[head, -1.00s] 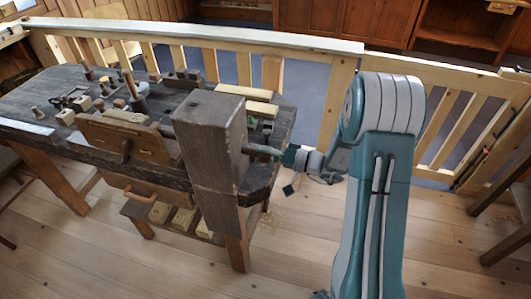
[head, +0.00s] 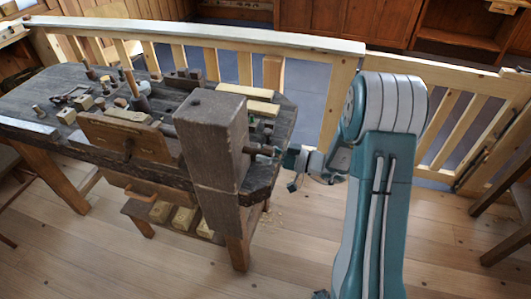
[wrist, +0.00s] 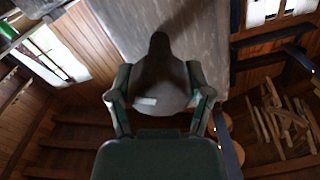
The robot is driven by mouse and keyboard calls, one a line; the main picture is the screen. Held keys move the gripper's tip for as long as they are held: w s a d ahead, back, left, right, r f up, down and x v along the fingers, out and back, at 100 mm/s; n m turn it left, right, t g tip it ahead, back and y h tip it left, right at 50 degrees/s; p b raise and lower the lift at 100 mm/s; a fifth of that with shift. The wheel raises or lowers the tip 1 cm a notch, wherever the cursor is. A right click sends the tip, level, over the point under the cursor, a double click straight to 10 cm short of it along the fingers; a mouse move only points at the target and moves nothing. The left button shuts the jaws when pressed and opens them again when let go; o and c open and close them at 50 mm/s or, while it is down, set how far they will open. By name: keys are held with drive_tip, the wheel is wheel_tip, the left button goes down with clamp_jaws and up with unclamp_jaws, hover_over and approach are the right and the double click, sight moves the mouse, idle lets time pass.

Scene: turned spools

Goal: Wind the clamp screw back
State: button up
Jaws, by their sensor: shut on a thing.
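The clamp screw (head: 252,148) sticks out of the right face of a thick upright wooden post (head: 212,140) at the bench's right end. My gripper (head: 280,155) is at its outer end, just right of the post. In the wrist view, a dark brown rounded end of the clamp screw (wrist: 160,75) narrows toward the grey wood. My gripper (wrist: 160,98) has one green finger on each side of it and is shut on it. In the head view the grip itself is small and partly hidden by the gripper.
The dark workbench (head: 40,140) carries a wooden vise jaw (head: 125,140), blocks and small tools. A pale wooden railing (head: 200,40) runs behind it. Chair legs (head: 500,200) stand at the far right.

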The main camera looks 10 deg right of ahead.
drive_tip(key=shift+f+n, duration=0.1)
drive_tip(key=shift+n, duration=0.9)
drive_tip(key=o, duration=1)
drive_tip(key=shift+o, duration=0.7)
drive_tip(key=shift+w+a, duration=0.1)
drive_tip(key=v, duration=1.2)
